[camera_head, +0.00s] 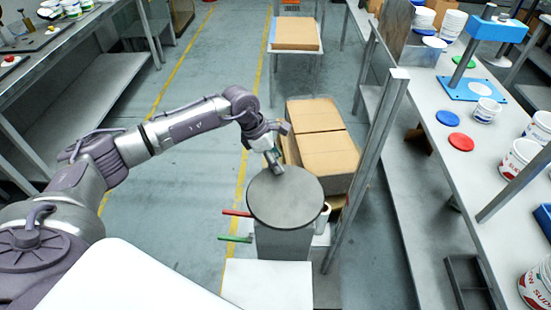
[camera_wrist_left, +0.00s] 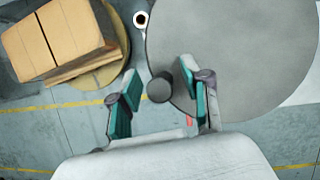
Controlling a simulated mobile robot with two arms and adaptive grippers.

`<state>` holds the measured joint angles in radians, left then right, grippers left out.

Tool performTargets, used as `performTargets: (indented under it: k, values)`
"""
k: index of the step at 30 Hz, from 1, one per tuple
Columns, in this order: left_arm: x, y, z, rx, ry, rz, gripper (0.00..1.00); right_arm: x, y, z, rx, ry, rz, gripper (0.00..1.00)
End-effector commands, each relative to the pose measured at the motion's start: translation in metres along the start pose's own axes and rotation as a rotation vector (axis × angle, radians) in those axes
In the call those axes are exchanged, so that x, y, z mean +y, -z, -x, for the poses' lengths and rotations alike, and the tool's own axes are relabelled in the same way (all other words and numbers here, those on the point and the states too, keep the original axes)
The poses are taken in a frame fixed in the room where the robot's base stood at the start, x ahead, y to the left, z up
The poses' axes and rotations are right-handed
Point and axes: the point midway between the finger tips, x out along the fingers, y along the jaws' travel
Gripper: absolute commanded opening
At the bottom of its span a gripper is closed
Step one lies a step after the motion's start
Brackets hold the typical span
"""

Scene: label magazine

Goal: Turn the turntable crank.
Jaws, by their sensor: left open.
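The turntable is a round grey disc (camera_head: 286,198) on a grey pedestal; its top also fills the upper right of the left wrist view (camera_wrist_left: 240,55). A short dark grey cylinder, which looks like the crank knob (camera_head: 274,162), stands at the disc's far left edge. In the left wrist view the knob (camera_wrist_left: 160,89) shows end-on between the teal fingers, with visible gaps on both sides. My left gripper (camera_head: 268,142) is open around or just above it; the exact height is unclear. My right gripper is not in view.
Red (camera_head: 237,213) and green (camera_head: 235,238) bars stick out left of the pedestal. Cardboard boxes (camera_head: 322,140) stand close behind the disc. A metal post (camera_head: 365,170) and a bench (camera_head: 470,175) with tubs and lids are on the right. The floor at left is clear.

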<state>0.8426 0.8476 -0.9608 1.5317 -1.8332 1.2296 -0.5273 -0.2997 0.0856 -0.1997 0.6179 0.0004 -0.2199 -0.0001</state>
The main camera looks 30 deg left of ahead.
Motion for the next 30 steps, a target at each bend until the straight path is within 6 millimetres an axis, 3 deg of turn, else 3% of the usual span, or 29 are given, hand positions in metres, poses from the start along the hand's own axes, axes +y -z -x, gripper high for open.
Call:
performTargets:
  k: [18, 30]
  values:
    - [0.001, -0.001, 0.107, 0.0, -0.003, 0.0, 0.47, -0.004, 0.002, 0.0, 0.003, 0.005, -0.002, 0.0]
    - [0.001, -0.001, 0.118, 0.0, -0.001, 0.0, 0.47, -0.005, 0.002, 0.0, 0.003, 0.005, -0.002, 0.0]
